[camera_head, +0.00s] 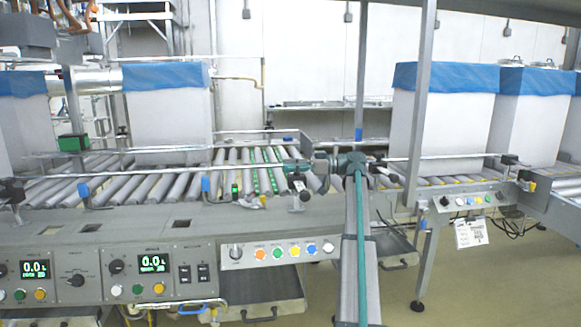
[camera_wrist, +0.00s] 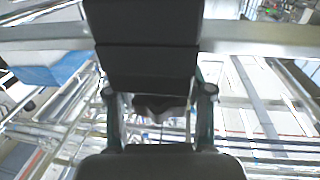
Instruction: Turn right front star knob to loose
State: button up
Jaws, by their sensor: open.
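A dark star knob (camera_head: 298,183) sits on a clamp at the front edge of the roller conveyor, near the middle of the head view. My gripper (camera_head: 312,168) is at the end of my arm, close to the right of this knob; the small gap or contact between them is hard to tell. In the wrist view my gripper (camera_wrist: 160,112) has its two fingers apart. A dark lobed shape, apparently the knob (camera_wrist: 160,103), shows between them. Its far side and the clamp are hidden. I cannot tell whether the fingers touch it.
Guide rails (camera_head: 150,150) run along the rollers. A white box with blue liner (camera_head: 168,120) stands at the left, another (camera_head: 445,120) at the right. A button panel (camera_head: 280,252) lies below. An upright metal post (camera_head: 421,110) stands right of my arm.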

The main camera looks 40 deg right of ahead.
jog(key=v, duration=1.2)
